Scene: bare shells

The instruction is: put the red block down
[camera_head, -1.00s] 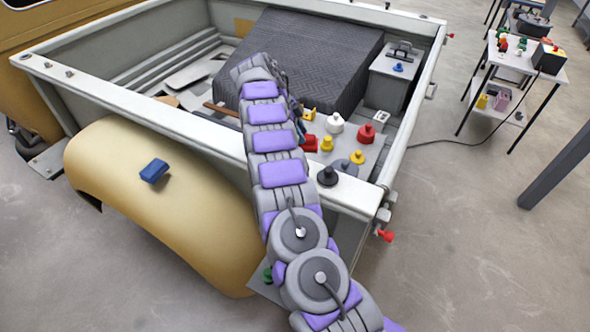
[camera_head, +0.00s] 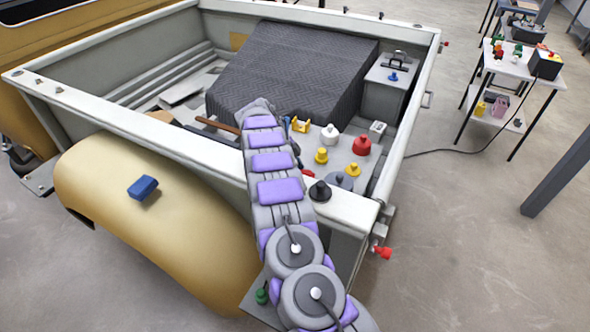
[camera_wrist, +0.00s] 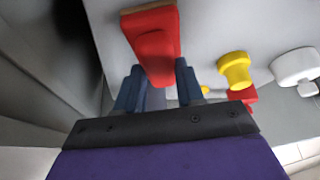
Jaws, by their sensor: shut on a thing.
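In the wrist view the red block (camera_wrist: 155,48) is held between the two dark blue fingers of my gripper (camera_wrist: 157,78), which are shut on it. A pale grey surface lies behind the block; I cannot tell whether the block touches it. In the head view my arm hides most of the gripper and the block, over the left side of the light grey panel (camera_head: 345,158) inside the truck bed.
The panel carries a white knob (camera_head: 330,134), a red knob (camera_head: 361,147), yellow knobs (camera_head: 321,156) and a black knob (camera_head: 319,192). A dark quilted box (camera_head: 290,70) stands behind. The bed's pale rim (camera_head: 150,130) runs under my arm. A blue block (camera_head: 143,187) lies on the tan fender.

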